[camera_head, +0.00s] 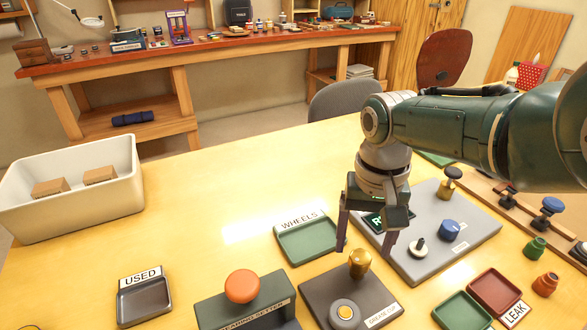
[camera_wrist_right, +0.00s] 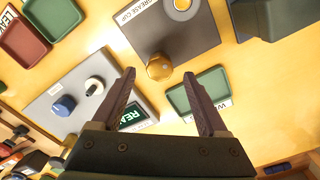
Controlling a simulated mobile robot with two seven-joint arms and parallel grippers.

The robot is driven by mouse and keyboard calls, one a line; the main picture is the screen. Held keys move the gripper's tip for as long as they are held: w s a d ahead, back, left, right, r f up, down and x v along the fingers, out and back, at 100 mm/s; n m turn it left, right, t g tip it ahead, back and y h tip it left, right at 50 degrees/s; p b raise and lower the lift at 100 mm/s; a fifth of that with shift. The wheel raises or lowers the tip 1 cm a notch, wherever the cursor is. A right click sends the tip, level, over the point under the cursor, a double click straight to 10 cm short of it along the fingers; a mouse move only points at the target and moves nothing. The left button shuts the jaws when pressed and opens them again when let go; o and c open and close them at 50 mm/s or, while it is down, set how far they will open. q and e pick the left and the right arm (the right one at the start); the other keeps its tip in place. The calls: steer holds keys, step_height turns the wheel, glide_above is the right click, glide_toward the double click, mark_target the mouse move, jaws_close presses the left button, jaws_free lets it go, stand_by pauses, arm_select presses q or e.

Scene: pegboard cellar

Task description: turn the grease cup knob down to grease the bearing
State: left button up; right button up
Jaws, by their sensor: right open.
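The grease cup knob (camera_head: 359,264) is a brass, rounded knob standing upright at the back of a dark grey base (camera_head: 318,284) labelled GREASE CUP. A round piece with a yellow centre (camera_head: 345,312) sits on the front of the same base. My right gripper (camera_head: 365,248) is open and empty, pointing down just behind and above the knob. In the right wrist view the knob (camera_wrist_right: 159,67) shows between and just beyond the open fingertips (camera_wrist_right: 158,75); no contact is visible. My left gripper is not in view.
A grey panel (camera_head: 455,262) with a blue knob and a black-and-white knob lies to the right. A green WHEELS tray (camera_head: 308,243) is behind the base. A block with an orange knob (camera_head: 242,286) stands left. The table's left-middle is clear.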

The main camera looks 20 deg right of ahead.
mark_target(361, 258)
step_height(361, 258, up, 6)
steer(key=p, duration=0.3)
steer(key=shift+f, duration=0.1)
arm_select(q)
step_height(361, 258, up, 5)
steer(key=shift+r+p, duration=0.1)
steer(key=shift+p, duration=0.3)
arm_select(e)
steer(key=shift+r, duration=0.55)
steer(key=s+a+f+n+t, duration=0.15)
steer(key=s+a+n, duration=0.3)
steer(key=s, duration=0.45)
steer(key=s+a+r+n+t, duration=0.2)
steer(key=s+r+n, duration=0.2)
steer(key=s+r, duration=0.65)
arm_select(q)
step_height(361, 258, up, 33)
steer(key=p, duration=3.3)
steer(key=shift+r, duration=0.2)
arm_select(e)
step_height(361, 258, up, 32)
steer(key=s, duration=0.1)
steer(key=shift+s+d, duration=0.2)
steer(key=shift+s, duration=0.1)
